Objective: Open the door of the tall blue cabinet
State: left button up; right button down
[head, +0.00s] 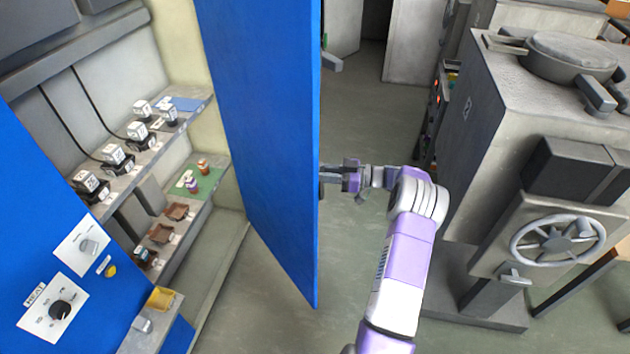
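The tall blue cabinet (60,215) stands at the left, with a panel of knobs on its front. Its blue door (265,130) stands wide open, swung out toward the middle of the view. The inside of the cabinet shows shelves (140,165) with small items on them. My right gripper (332,176) is at the outer edge of the door, and its fingertips are close to or against the door's far face. The door edge partly hides the fingers, so I cannot tell whether they grip a handle. My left gripper is not in view.
A grey machine with a handwheel (557,241) stands at the right, with a round lidded pan (568,55) on top. A low ledge with a yellow box (160,299) juts out at the lower left. Clear floor (375,120) lies beyond the door.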

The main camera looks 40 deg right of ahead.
jog(key=shift+w+d+r, duration=0.15)
jog(key=shift+d, duration=0.65)
jog(key=shift+w+d+r, duration=0.1)
jog(key=shift+d, duration=0.7)
jog(key=c, duration=1.4)
grip_release()
jog(key=o, duration=0.3)
jog(key=shift+w, duration=0.2)
jog(key=shift+s, duration=0.1)
jog(key=shift+s+d+f, duration=0.1)
jog(key=shift+f, duration=0.05)
jog(key=v, duration=0.7)
jog(key=shift+s+d, duration=0.15)
